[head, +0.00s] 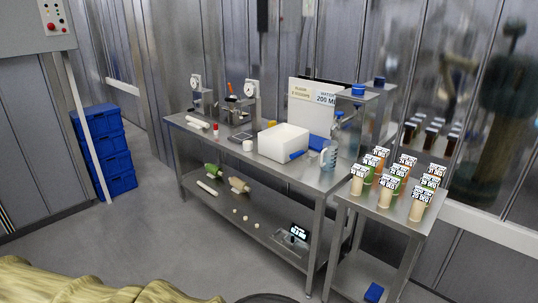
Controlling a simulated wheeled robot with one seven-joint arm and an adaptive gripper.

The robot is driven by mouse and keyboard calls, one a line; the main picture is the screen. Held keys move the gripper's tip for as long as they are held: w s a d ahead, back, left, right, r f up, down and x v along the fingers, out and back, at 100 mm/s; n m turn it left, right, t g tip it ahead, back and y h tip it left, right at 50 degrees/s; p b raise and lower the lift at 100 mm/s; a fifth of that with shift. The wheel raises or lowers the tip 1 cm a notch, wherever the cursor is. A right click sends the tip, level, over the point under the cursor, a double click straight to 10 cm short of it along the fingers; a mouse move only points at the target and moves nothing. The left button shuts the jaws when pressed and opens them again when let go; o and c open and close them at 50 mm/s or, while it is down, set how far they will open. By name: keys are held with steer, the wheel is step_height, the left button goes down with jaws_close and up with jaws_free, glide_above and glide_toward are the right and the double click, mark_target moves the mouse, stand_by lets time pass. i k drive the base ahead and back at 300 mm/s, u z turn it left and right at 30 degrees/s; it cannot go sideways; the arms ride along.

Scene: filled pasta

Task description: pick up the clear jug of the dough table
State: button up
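The dough table (224,140) is a steel table with a lower shelf (222,203), against the metal wall. Near its right end stands a clear, bluish jug-like vessel (329,155), upright, with a narrow neck and a blue top. Behind it is a taller clear container (350,122) with a blue cap; the two overlap, and I cannot tell for sure which is the jug. My gripper is not in view.
A white tub (283,140) stands left of the vessel, scales (251,92) farther left. A side table (391,209) at right holds several labelled cups. Blue crates (104,160) are stacked at left. Yellowish lumpy shapes (80,288) fill the bottom left. Floor (170,240) before the table is clear.

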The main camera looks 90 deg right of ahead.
mark_target(330, 150)
steer(key=u, duration=0.35)
steer(key=k, duration=2.05)
steer(key=z, duration=0.55)
